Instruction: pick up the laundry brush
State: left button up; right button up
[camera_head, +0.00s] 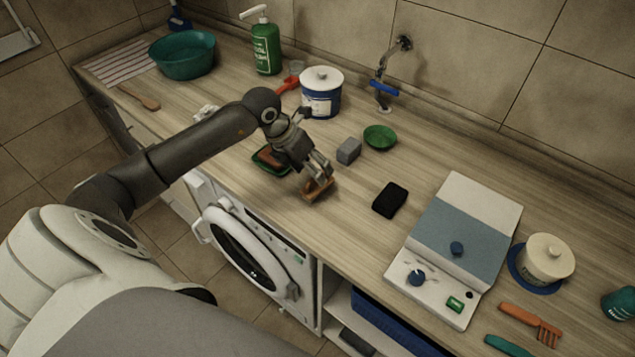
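A small brown wooden block-like object (317,190), which looks like the laundry brush, is on the wooden counter near its front edge, above the washing machine. My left gripper (318,177) reaches down to it from above, its fingertips at the brush and hiding part of it. I cannot tell whether the fingers are closed on the brush or just around it. The brush seems to be at counter level. My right gripper is not in view.
A green dish with a brown item (270,158) lies left of the gripper, partly behind it. A grey block (348,151), green bowl (380,136) and black sponge-like block (389,200) are to the right. A white-and-blue canister (321,95) stands behind. Counter (350,240) right of the brush is clear.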

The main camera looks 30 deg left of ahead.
pick_arm(q)
jog(key=p+x, duration=0.1)
jog(key=x, duration=0.2)
jog(key=shift+w+a, duration=0.15)
jog(key=shift+w+f+p, duration=0.15)
jog(key=shift+f+p, duration=0.15)
jog(key=shift+f, duration=0.25)
jog(key=c, duration=1.1)
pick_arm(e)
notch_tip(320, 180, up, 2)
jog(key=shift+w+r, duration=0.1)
pick_arm(q)
jog(key=shift+r, duration=0.15)
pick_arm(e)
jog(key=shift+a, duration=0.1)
pick_arm(q)
jog(key=shift+r+b, duration=0.55)
jog(key=shift+b, duration=0.2)
jog(key=s+a+r+b, duration=0.3)
jog(key=s+r+b, duration=0.2)
jog(key=s+r, duration=0.1)
jog(key=s+a+r+b, duration=0.3)
jog(key=s+r+b, duration=0.1)
jog(key=s+r, duration=0.1)
jog(key=shift+s+a+r+b, duration=0.25)
jog(key=shift+s+r+b, duration=0.15)
jog(key=shift+s, duration=0.3)
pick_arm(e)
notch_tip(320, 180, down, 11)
